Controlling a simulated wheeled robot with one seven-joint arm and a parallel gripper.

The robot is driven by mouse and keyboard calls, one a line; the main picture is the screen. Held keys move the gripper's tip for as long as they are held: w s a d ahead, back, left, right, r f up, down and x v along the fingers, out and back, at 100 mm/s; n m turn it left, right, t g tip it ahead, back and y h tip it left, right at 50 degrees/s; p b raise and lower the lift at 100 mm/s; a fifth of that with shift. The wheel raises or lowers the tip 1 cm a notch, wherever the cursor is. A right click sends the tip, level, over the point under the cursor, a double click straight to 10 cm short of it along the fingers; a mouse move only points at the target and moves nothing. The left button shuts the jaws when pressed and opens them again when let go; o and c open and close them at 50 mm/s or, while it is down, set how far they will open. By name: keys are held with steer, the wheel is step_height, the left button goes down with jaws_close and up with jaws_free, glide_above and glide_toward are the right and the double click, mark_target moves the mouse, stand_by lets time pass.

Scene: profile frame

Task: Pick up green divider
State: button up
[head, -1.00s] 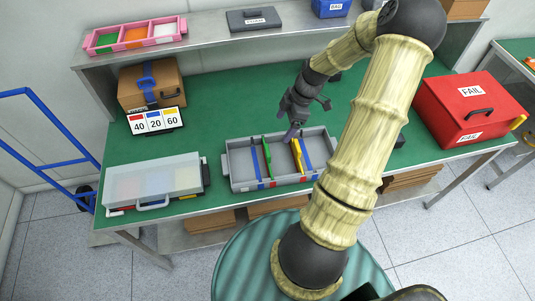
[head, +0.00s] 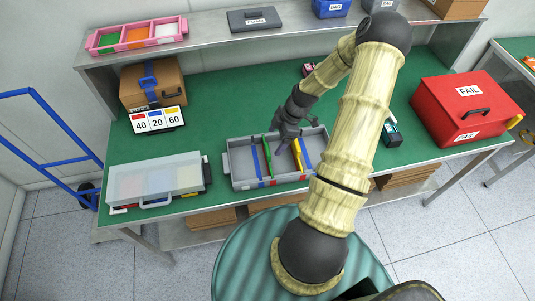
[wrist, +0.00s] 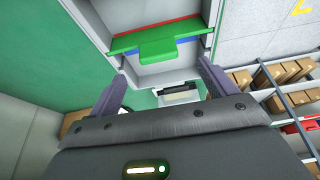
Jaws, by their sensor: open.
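The green divider (head: 267,149) stands upright across the grey tray (head: 237,182), left of the yellow divider (head: 298,154). My gripper (head: 283,147) is over the tray, between the green and yellow dividers in the head view, with its fingers apart and nothing held. In the wrist view the green divider (wrist: 165,35) crosses the tray, and its tab points toward the gap between my two fingers (wrist: 160,83). The tab is ahead of the fingertips and apart from them. The exact height of my fingers above the tray cannot be told.
A red FAIL box (head: 467,105) and a teal device (head: 391,133) are at right.

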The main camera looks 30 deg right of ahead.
mark_target(267, 149)
steer(key=shift+p+x, duration=0.45)
steer(key=shift+x, duration=1.6)
steer(key=shift+w+a+f+p, duration=0.1)
steer(key=shift+a+f+p, duration=0.25)
steer(key=shift+p, duration=0.2)
steer(key=p+x, duration=0.1)
steer(key=x, duration=0.2)
steer(key=shift+w+d+p, duration=0.1)
steer(key=shift+w+p, duration=0.1)
steer(key=shift+p, duration=0.15)
steer(key=shift+f, duration=0.6)
steer(key=shift+a, duration=0.2)
